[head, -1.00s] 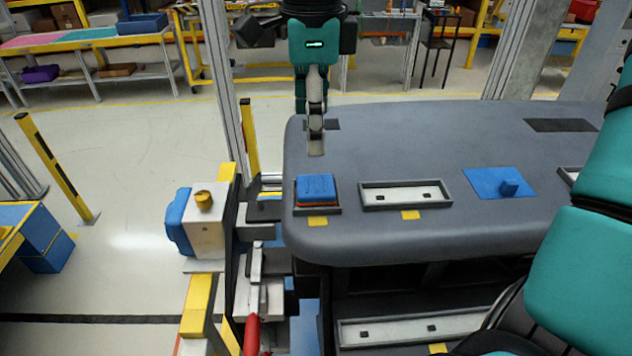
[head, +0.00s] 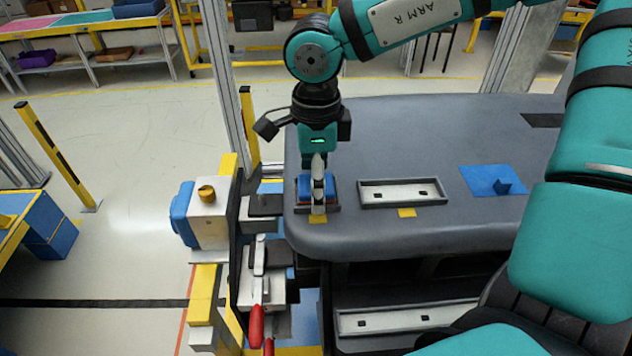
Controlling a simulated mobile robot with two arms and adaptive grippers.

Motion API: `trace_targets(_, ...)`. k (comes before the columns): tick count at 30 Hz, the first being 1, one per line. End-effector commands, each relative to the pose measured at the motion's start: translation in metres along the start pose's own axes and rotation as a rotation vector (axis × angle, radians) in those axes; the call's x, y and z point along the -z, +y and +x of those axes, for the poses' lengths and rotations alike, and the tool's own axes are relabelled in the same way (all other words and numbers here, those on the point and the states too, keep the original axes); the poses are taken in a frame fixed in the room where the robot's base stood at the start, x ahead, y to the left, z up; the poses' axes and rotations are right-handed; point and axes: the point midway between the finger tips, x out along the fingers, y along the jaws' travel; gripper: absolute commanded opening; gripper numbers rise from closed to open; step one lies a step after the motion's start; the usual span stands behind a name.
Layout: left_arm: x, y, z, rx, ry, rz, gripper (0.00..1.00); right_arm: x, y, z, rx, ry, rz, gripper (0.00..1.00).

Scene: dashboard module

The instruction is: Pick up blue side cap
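The blue side cap (head: 304,187) sits in a small dark tray near the left end of the grey dashboard (head: 400,140), above a yellow label. My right gripper (head: 318,198) points straight down over the cap. Its fingers are seen edge-on and hide the middle of the cap, with blue showing on both sides. I cannot tell whether the fingers are apart or closed on it. My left gripper is not in view.
An empty-looking framed slot (head: 402,192) lies right of the cap, then a flat blue plate with a knob (head: 493,181). A clamp fixture with red handles (head: 256,325) stands in front at left. My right arm crosses above the dashboard.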

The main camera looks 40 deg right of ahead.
Motion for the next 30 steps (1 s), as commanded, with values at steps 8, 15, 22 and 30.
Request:
trace_targets(8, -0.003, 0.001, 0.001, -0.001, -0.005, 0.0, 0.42, 0.0, 0.0, 0.0, 0.0, 0.0, 0.0, 0.6)
trace_targets(15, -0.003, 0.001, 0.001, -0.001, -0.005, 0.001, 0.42, 0.0, 0.0, 0.0, 0.0, 0.0, 0.0, 0.28)
trace_targets(22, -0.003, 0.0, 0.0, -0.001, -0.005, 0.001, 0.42, 0.0, 0.0, 0.0, 0.0, 0.0, 0.0, 0.2)
trace_targets(30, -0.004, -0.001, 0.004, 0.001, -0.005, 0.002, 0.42, 0.0, -0.001, -0.011, 0.003, -0.001, 0.001, 0.2)
